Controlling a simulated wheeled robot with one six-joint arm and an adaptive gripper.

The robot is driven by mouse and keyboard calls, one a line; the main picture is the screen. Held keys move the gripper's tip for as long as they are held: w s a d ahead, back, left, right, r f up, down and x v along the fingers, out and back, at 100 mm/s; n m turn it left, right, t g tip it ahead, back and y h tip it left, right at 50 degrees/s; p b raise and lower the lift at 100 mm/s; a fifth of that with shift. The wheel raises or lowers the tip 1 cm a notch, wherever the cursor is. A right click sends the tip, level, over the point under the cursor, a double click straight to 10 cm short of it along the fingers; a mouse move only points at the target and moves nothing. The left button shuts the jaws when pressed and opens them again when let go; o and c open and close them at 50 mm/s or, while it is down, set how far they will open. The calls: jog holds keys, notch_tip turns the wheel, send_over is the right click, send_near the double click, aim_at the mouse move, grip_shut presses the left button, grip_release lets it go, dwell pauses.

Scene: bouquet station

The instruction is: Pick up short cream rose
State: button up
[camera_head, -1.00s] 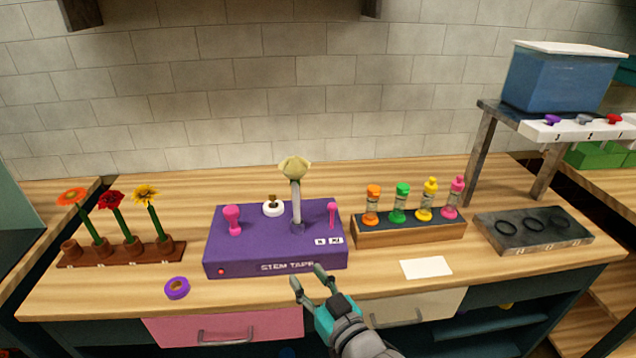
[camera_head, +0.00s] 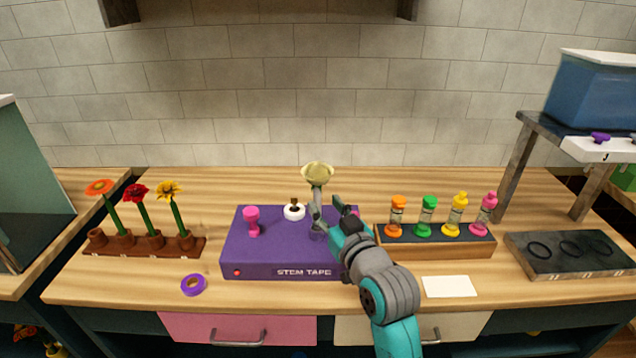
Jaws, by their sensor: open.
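The cream rose (camera_head: 317,174) stands upright with its stem in a holder on the purple stem tape machine (camera_head: 260,256). Its pale bloom is clear above the machine. My gripper (camera_head: 326,206) is open, with its fingers at the stem just below the bloom. One finger overlaps the stem in the picture; I cannot tell whether the stem lies between the fingers or whether they touch it. The lower stem is partly hidden by my gripper.
A brown rack (camera_head: 150,247) with orange, red and yellow flowers stands left. A purple tape roll (camera_head: 194,285) lies in front. A wooden rack (camera_head: 445,247) of colored-capped bottles stands close right of my arm. A white card (camera_head: 449,286) lies before it.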

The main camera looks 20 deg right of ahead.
aim_at(319, 196)
jog(key=shift+w+a+r, duration=0.1)
jog(key=shift+w+a, duration=0.05)
jog(key=shift+w, duration=1.15)
jog(key=shift+w+a+r, duration=0.1)
jog(key=shift+w+a, duration=0.05)
jog(key=shift+w, duration=1.15)
grip_shut()
